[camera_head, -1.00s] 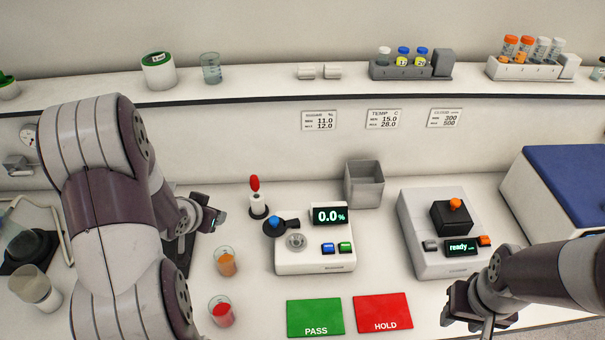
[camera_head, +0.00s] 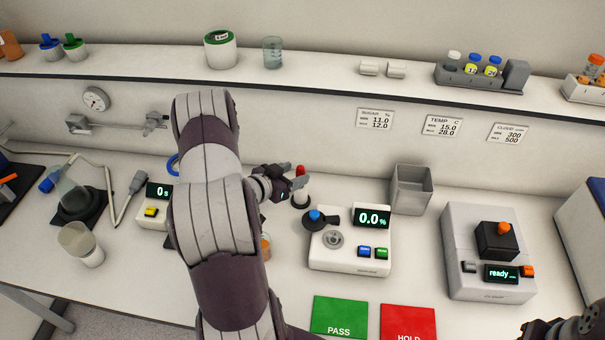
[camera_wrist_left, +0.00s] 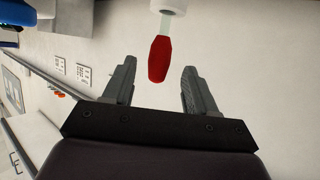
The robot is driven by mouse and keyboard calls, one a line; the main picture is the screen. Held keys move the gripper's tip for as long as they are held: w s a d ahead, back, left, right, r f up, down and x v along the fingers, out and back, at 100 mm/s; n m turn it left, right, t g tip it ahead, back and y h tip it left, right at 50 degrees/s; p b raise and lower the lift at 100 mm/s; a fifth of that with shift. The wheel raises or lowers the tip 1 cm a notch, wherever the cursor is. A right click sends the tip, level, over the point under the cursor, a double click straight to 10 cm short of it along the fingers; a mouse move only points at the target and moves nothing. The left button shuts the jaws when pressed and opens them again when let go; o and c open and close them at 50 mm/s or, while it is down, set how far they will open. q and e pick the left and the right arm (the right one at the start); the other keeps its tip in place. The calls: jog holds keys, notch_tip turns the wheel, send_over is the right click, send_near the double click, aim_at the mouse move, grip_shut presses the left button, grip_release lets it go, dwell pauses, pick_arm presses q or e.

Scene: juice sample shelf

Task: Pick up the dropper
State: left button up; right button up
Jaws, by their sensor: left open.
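The dropper (camera_head: 300,171) has a red bulb and stands in a small white holder (camera_head: 301,193) on the bench, left of the sugar meter. In the left wrist view the red bulb (camera_wrist_left: 158,59) lies just beyond and between the open fingertips, with a clear stem running into the white holder (camera_wrist_left: 168,6). My left gripper (camera_head: 293,178) is open and empty, with its fingers reaching right towards the bulb; it also shows in the left wrist view (camera_wrist_left: 158,68). My right gripper (camera_head: 560,330) is at the bottom right, mostly cut off, so its jaws cannot be made out.
The sugar meter (camera_head: 350,255) reads 0.0%, with an open grey bin (camera_head: 411,190) behind it. A cloud meter (camera_head: 488,285) stands to the right. Green PASS (camera_head: 339,314) and red HOLD (camera_head: 407,322) mats lie in front. My left arm partly hides an orange cup (camera_head: 266,243).

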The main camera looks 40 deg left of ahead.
aim_at(304, 172)
pick_arm(q)
jog(key=p+x, duration=0.2)
jog(key=x, duration=0.3)
jog(key=shift+d+f, duration=0.15)
jog(key=shift+f, duration=0.05)
jog(key=shift+w+f, duration=0.1)
jog(key=shift+f, duration=0.05)
jog(key=c, duration=0.7)
